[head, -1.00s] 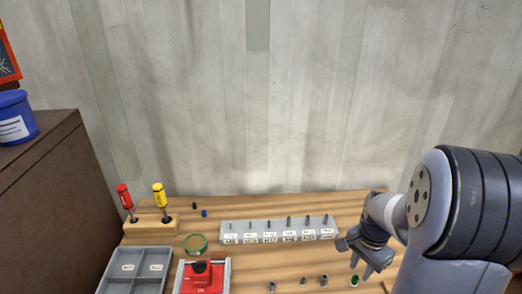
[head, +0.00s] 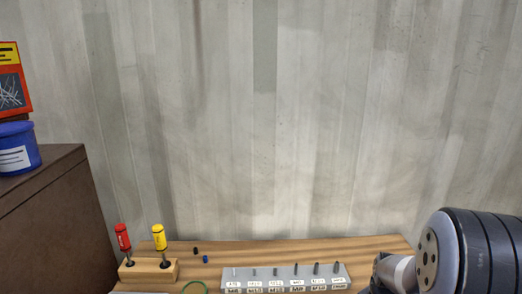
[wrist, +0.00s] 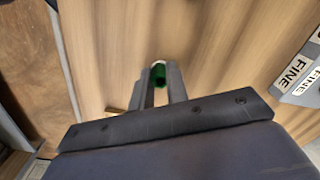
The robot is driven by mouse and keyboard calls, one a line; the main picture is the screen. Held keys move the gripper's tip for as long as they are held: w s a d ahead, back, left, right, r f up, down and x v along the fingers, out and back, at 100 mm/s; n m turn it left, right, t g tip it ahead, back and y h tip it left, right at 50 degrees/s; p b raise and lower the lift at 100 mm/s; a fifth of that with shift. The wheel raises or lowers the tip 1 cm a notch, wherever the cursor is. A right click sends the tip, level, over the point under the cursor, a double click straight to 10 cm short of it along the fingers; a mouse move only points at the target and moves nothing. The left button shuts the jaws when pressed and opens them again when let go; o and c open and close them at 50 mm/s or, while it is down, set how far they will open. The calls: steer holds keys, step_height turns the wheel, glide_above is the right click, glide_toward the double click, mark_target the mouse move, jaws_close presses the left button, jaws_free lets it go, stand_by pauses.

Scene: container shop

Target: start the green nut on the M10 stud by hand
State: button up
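The green nut (wrist: 159,78) shows in the wrist view between the tips of my gripper (wrist: 159,73). One finger is on each side of it, and the gap is about as wide as the nut. I cannot tell whether the fingers press on it. In the head view the gripper and nut are out of frame. The grey stud block (head: 285,273) stands on the bench with several upright studs in a row and white labels below. The labels are too small to read, so I cannot tell which is the M10 stud.
A wooden holder (head: 135,273) with red and yellow drivers stands left on the bench (head: 385,246). Small black (head: 196,250) and blue (head: 205,259) pieces lie beside it. In the wrist view, block labels reading FINE (wrist: 295,75) show at right. A brown cabinet (head: 60,215) stands left.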

jaws_close()
steer(key=shift+r, duration=0.1)
steer(key=shift+r+p, duration=2)
steer(key=shift+r, duration=0.45)
steer(key=shift+w, duration=0.1)
